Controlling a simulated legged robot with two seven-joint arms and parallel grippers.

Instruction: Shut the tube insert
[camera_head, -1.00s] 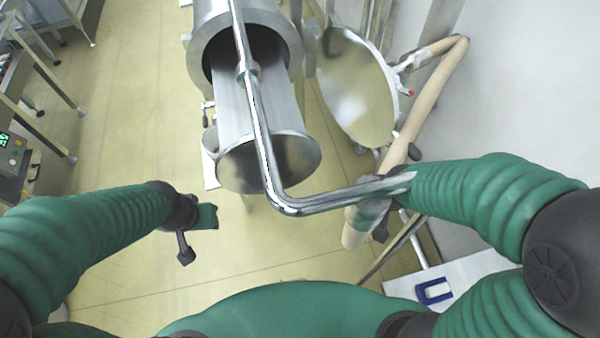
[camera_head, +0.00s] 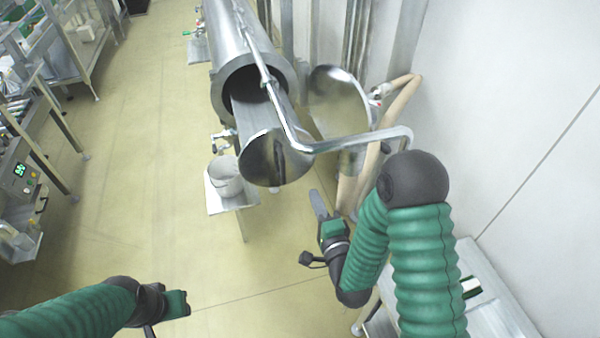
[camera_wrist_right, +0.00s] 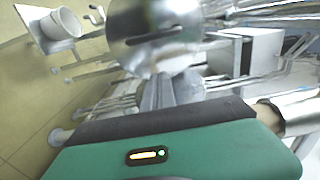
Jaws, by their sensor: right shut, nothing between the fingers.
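The tube insert (camera_head: 255,112), a metal trough with a round end plate (camera_head: 265,158), sticks out of the large steel tube (camera_head: 228,75) in the head view. The end plate also shows in the right wrist view (camera_wrist_right: 158,30). My right gripper (camera_head: 315,200) is below and to the right of the end plate, apart from it in the head view. Its fingers are shut and empty; they also show in the right wrist view (camera_wrist_right: 160,92). My left gripper (camera_head: 178,303) is low on the left, far from the insert; its fingers are not clear.
A bent steel pipe (camera_head: 290,132) crosses over the insert towards the right. The tube's round door (camera_head: 335,100) hangs open on the right beside a tan hose (camera_head: 402,88). A white bucket (camera_head: 225,178) stands on a small stand below. The floor in the middle is clear.

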